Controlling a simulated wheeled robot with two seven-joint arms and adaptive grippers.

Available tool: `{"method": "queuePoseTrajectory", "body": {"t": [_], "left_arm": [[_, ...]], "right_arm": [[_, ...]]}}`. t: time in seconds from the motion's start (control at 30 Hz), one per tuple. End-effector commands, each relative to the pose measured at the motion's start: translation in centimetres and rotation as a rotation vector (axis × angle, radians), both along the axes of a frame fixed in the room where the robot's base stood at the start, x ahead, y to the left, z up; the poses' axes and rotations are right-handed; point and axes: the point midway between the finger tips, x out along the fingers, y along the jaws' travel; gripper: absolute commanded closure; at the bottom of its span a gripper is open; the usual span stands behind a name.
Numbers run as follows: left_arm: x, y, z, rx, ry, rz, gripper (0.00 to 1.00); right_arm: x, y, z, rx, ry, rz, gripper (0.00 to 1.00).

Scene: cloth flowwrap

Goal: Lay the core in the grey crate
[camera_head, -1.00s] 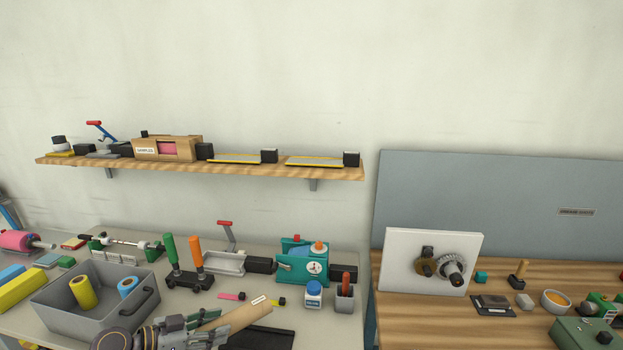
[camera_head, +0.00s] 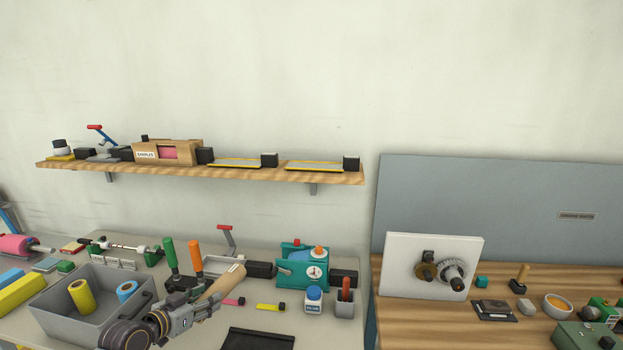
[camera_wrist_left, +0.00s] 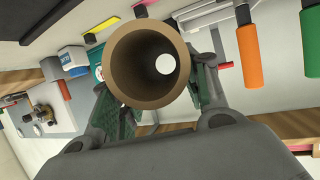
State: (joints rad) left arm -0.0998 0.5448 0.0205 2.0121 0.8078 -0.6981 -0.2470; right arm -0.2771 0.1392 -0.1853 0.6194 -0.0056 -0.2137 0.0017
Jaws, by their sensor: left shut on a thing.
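The core, a brown cardboard tube with a white label, (camera_head: 222,287) is held at a tilt above the grey table. My left gripper (camera_head: 204,303) is shut on it, and the wrist view shows the tube's open round end (camera_wrist_left: 148,64) between the fingers. The grey crate (camera_head: 62,318) stands to the left of the gripper, with a yellow roll (camera_head: 83,297) and a blue roll (camera_head: 127,290) inside. My left arm covers part of the crate's front right side. My right gripper is not in view.
Green and orange handles (camera_head: 195,257) stand in a dark holder just behind the core. A teal device (camera_head: 303,268), a blue-capped bottle (camera_head: 313,300) and a grey cup (camera_head: 345,303) are to the right. A dark mat (camera_head: 258,340) lies at the front.

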Motion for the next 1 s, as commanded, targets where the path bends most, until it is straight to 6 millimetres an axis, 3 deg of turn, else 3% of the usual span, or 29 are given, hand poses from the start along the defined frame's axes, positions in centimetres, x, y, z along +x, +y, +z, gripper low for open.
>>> {"method": "queuePoseTrajectory", "body": {"t": [0.5, 0.73, 1.0], "left_arm": [[1.3, -0.3, 3.6, -0.004, -0.003, 0.180, 0.80], [0.6, -1.2, 4.9, -0.005, -0.001, 0.247, 0.80], [-0.6, -2.3, 4.8, -0.004, 0.001, 0.301, 0.80]], "right_arm": [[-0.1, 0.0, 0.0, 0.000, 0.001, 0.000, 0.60], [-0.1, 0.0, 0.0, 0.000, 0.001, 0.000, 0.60], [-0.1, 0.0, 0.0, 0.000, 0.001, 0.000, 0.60]]}}
